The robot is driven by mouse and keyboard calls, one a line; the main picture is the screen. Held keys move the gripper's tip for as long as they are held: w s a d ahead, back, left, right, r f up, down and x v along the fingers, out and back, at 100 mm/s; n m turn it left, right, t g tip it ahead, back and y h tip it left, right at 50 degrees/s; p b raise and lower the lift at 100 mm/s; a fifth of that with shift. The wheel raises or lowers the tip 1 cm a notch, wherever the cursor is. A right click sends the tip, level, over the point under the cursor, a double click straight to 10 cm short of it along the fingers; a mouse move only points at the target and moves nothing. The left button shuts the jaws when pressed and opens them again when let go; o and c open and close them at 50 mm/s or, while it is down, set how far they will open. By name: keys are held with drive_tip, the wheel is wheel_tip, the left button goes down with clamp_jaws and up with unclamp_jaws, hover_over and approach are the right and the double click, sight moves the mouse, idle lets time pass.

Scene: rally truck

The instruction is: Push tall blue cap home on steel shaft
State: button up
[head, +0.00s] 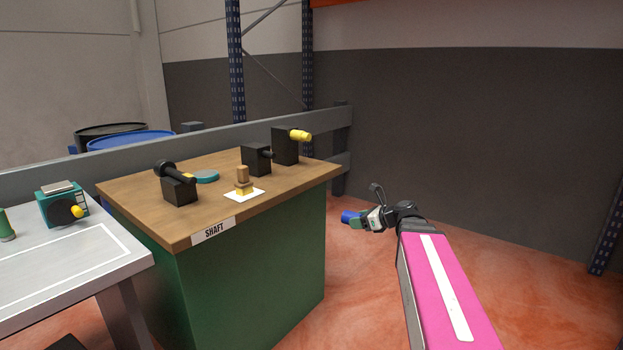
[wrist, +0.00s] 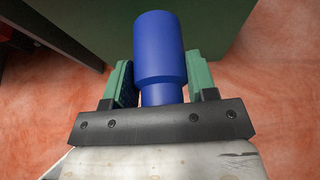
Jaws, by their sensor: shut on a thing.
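The tall blue cap (wrist: 160,50) is held between the green fingers of my gripper (wrist: 161,85) in the wrist view, its wide end pointing away from the gripper. In the head view the blue cap (head: 350,217) sticks out left from my gripper (head: 366,219), in the air right of the green cabinet and apart from it. On the wooden top several black blocks carry shafts: a left block (head: 179,188) with a dark shaft, a middle block (head: 256,159) with a short dark stub, and a back block (head: 286,146) with a yellow cap (head: 300,135). I cannot tell which shaft is steel.
The green cabinet (head: 245,270) bears a "SHAFT" label (head: 213,230). A wooden-handled stamp-like tool (head: 243,182) and a teal disc (head: 206,177) lie on top. A white table (head: 70,265) stands left. A grey rail (head: 220,142) runs behind. The floor to the right is clear.

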drive_tip(key=s+d+f, duration=0.2)
drive_tip(key=s+f, duration=0.1)
drive_tip(key=s, duration=0.1)
drive_tip(key=shift+s+d+f, duration=0.25)
